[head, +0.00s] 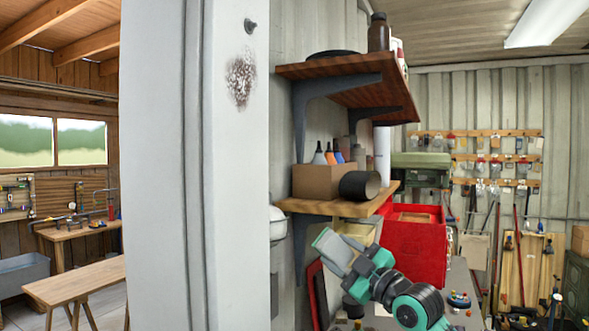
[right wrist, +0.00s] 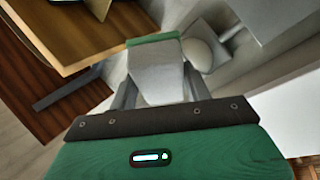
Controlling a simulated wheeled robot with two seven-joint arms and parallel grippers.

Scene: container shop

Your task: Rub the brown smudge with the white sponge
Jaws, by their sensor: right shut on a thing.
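The brown smudge (head: 241,80) is a speckled dark patch high on the pale grey post (head: 238,180) in the head view. My right gripper (head: 345,258) is low and to the right of the smudge, well apart from it. It is shut on the white sponge (head: 335,250), which has a green edge. In the right wrist view the sponge (right wrist: 157,72) sits between the fingers, its green edge at the far end. My left gripper is not in view.
A wooden shelf (head: 330,69) on grey brackets and a lower shelf (head: 340,207) with a cardboard box (head: 318,181) stick out right of the post, above my right gripper. A bolt (head: 250,25) protrudes above the smudge. A red box (head: 418,245) stands behind.

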